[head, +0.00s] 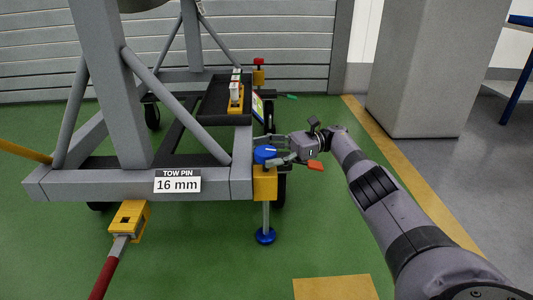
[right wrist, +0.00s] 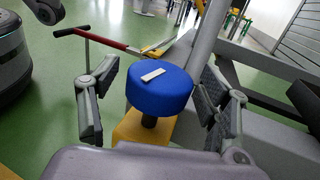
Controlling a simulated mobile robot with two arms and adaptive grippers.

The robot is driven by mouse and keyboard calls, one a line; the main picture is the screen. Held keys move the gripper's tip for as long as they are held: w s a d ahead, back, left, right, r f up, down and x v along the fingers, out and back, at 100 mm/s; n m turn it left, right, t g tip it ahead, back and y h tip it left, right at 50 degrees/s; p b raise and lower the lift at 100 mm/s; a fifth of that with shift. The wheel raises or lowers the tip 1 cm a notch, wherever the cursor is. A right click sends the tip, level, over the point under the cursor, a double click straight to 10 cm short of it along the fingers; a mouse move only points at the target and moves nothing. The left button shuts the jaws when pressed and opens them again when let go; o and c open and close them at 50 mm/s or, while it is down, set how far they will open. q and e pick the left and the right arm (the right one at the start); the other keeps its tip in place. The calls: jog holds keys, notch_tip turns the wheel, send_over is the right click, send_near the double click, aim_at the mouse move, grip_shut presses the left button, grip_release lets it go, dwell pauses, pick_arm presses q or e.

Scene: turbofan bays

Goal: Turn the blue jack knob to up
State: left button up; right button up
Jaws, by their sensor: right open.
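The blue jack knob (head: 265,154) sits on top of the yellow jack body (head: 264,182) at the near right corner of the grey stand. In the right wrist view the knob (right wrist: 160,88) is a round blue cap with a white pointer mark on top. My right gripper (head: 272,150) is at the knob, reaching in from the right. In the right wrist view its open fingers (right wrist: 160,108) stand on either side of the knob, with a gap visible on the left; contact on the right I cannot tell. My left gripper is not in view.
The jack's blue foot (head: 265,236) stands below on the green floor. A label reading TOW PIN 16 mm (head: 178,181) is on the grey beam. A yellow coupling with a red bar (head: 106,275) is at lower left. A grey pillar (head: 430,70) stands at right.

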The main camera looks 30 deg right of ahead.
aim_at(267, 149)
notch_tip(267, 149, up, 10)
jog(key=shift+f, duration=0.1)
dwell(0.4)
